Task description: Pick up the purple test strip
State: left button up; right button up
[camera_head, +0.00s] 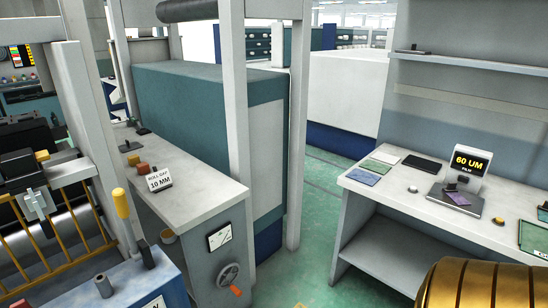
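A small purple strip (458,198) lies on the dark grey flat base (453,206) of a gauge with a screen (470,162) reading "60 UM FILM". The gauge stands on the white bench (410,210) at the right. It is the only clearly purple piece in the head view; a blue-violet sheet (362,176) lies at the bench's left edge. Neither of my grippers shows in this view.
Green and pale sheets (377,166), a black pad (422,163) and small knobs (498,221) lie around the gauge. A shelf (480,64) hangs above. Open green floor (318,215) separates this bench from the machine counter (190,190) with the "ROLL GAP 10 MM" sign (159,180).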

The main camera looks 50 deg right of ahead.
aim_at(451, 191)
jog(key=z, duration=2.8)
